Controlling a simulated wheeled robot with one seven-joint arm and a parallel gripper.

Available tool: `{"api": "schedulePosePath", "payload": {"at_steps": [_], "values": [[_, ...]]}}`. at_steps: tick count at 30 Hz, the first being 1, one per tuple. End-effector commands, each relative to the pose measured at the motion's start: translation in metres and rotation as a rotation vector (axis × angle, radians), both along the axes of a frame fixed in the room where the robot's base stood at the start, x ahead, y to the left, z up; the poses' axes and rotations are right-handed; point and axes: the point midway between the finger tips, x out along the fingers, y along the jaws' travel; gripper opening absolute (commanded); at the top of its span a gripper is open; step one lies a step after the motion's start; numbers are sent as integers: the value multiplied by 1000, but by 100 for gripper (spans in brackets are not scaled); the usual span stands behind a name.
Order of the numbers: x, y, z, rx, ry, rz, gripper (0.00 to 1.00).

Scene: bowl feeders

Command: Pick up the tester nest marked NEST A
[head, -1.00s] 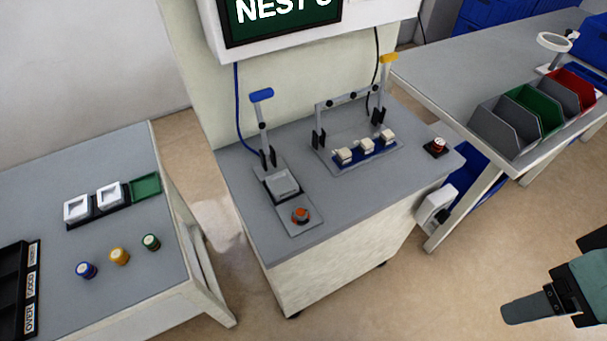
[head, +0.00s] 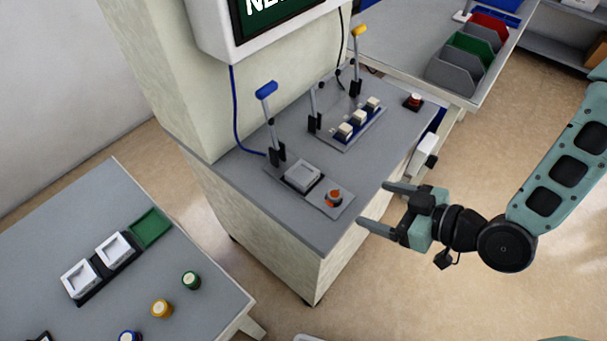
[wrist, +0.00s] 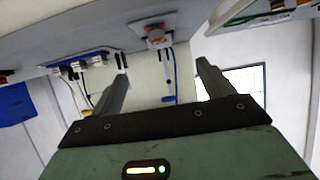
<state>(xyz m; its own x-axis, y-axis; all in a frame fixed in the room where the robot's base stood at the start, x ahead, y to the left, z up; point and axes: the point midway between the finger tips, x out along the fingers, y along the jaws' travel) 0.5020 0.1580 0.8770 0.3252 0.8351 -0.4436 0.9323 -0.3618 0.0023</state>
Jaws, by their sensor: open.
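Two white square nests, a nearer one (head: 80,278) and a farther one (head: 115,249), sit in a black rack on the left table in the head view. No letters can be read on them, so I cannot tell which is NEST A. A grey square block (head: 303,175) sits at the foot of the blue-handled lever (head: 266,92) on the tester cabinet. My gripper (head: 373,204) is open and empty, in the air by the cabinet's front right edge, far from the left table. Its two fingers also show apart in the wrist view (wrist: 162,72).
A green square tray (head: 151,228) is empty beside the nests. Green (head: 191,280), yellow (head: 161,308) and blue (head: 129,336) round pieces stand in front. An orange button (head: 334,196) and a blue fixture (head: 355,132) are on the cabinet. Floor separates the left table from the cabinet.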

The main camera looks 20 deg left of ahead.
Motion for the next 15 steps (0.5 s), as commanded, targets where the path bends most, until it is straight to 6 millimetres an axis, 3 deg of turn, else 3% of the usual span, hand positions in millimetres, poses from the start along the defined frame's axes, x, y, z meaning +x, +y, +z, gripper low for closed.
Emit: {"api": "schedulePosePath", "payload": {"at_steps": [7,15], "values": [[2,6,-5,67,-27,-22,80],[10,27,-15,66,-27,-19,80]]}}
